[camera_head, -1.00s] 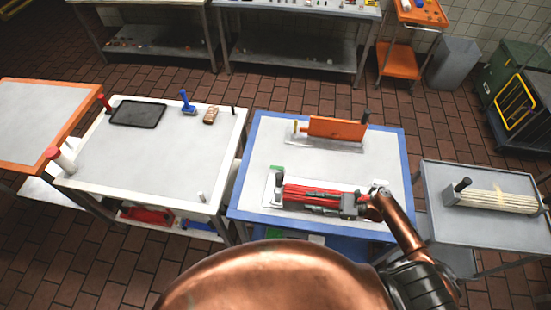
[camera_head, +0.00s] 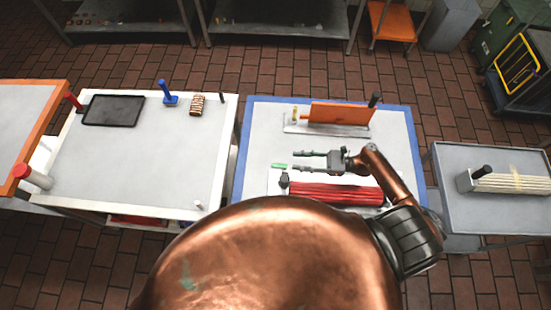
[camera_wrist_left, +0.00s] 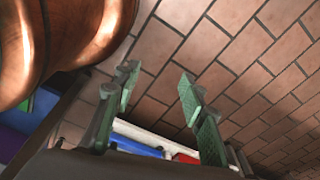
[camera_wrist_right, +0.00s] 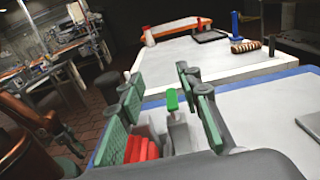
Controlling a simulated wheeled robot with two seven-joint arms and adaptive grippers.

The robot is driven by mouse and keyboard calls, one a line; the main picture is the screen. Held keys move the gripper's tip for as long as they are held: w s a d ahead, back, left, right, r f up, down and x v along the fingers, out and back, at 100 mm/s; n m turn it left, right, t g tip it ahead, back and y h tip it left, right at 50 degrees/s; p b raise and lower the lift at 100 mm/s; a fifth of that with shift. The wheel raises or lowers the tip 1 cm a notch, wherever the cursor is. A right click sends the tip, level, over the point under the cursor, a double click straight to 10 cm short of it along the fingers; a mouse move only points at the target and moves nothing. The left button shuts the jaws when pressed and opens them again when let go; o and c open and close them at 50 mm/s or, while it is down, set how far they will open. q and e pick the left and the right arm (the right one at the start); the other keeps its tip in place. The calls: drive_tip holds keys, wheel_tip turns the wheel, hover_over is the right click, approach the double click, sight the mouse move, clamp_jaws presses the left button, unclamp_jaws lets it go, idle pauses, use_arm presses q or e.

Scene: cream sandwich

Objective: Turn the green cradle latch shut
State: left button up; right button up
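The green latch (camera_head: 279,166) is a small bar at the left end of the cradle (camera_head: 272,187) on the blue-edged table. The cradle holds long red bars (camera_head: 335,193). In the right wrist view the latch (camera_wrist_right: 172,100) stands upright on a grey block, framed between my fingers and ahead of them. My right gripper (camera_head: 296,161) is open and empty, its fingers pointing left, just right of the latch with a small gap. It also shows in the right wrist view (camera_wrist_right: 160,82). My left gripper (camera_wrist_left: 160,80) is open and empty over the floor, outside the head view.
An orange panel (camera_head: 338,114) with a black handle stands behind the cradle. The white table (camera_head: 140,165) at left bears a black tray (camera_head: 113,110), a blue-handled tool (camera_head: 167,96) and a brown block (camera_head: 197,105). A grey cart (camera_head: 500,212) with pale rods stands at right.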

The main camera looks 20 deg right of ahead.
drive_tip(key=b, duration=0.6)
approach(280, 166)
drive_tip(key=x, duration=0.2)
drive_tip(key=p+x, duration=0.1)
drive_tip(key=x, duration=0.5)
drive_tip(key=shift+w+a+p, duration=0.3)
drive_tip(key=shift+p, duration=0.1)
drive_tip(key=shift+w+a+f, duration=0.15)
drive_tip(key=shift+w+a, duration=0.15)
drive_tip(key=shift+a, duration=0.25)
drive_tip(key=shift+c, duration=0.5)
clamp_jaws()
